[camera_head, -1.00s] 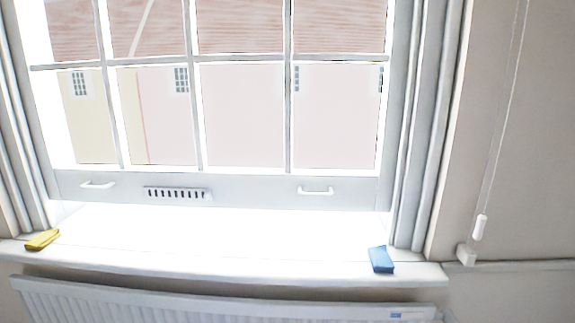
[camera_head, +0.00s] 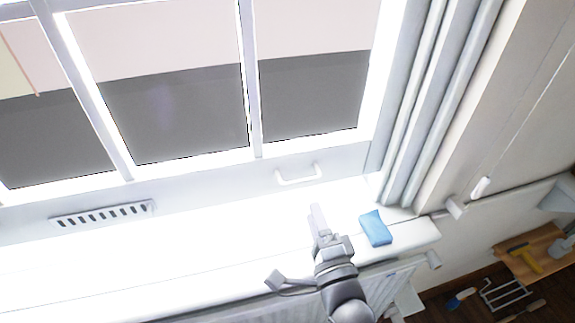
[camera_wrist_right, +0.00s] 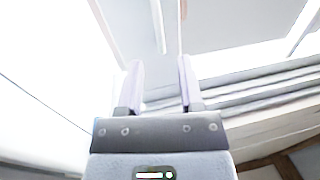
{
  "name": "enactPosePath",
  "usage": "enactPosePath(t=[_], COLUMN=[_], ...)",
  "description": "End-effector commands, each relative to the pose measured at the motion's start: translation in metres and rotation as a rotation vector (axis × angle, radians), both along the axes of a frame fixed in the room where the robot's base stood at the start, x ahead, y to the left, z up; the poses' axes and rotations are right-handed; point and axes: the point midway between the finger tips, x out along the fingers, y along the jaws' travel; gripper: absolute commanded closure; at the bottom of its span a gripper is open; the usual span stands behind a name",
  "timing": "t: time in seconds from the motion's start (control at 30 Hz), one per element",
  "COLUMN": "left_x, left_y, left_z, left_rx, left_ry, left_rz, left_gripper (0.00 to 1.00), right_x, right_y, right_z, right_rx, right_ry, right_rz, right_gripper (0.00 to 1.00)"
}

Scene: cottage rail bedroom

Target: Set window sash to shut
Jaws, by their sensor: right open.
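The white window sash (camera_head: 220,190) stands raised, with a bright gap between its bottom rail and the sill (camera_head: 190,285). A white pull handle (camera_head: 298,174) sits on the right part of the bottom rail. My right gripper (camera_head: 318,212) is over the sill, below and a little right of that handle, apart from it. Its fingers (camera_wrist_right: 160,85) are open and empty in the right wrist view, where the bright window fills the background. The left handle is out of the head view. My left gripper is not in view.
A blue sponge-like block (camera_head: 375,228) lies on the sill just right of my right gripper. A radiator (camera_head: 300,300) is below the sill. A blind cord with a white pull (camera_head: 480,187) hangs at the right. A wooden surface with tools (camera_head: 535,255) stands at the lower right.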

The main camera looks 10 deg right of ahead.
Motion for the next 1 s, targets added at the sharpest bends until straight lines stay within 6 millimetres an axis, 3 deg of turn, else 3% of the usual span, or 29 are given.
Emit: enactPosePath(t=[0.2,0.4,0.77,1.0], left_x=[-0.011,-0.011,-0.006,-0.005], left_y=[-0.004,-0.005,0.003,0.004], left_z=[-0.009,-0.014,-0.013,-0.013], left_rx=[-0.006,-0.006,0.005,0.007], left_ry=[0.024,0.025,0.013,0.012], left_rz=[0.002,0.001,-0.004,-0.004], left_gripper=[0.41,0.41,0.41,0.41], right_x=[0.05,0.083,0.092,0.092], right_y=[0.002,0.003,0.004,0.004], right_z=[0.005,0.01,0.012,0.012], right_rx=[-0.002,-0.003,-0.004,-0.005], right_ry=[0.0,0.003,0.007,0.007], right_rz=[0.001,0.001,0.002,0.001], right_gripper=[0.53,0.53,0.53,1.0])
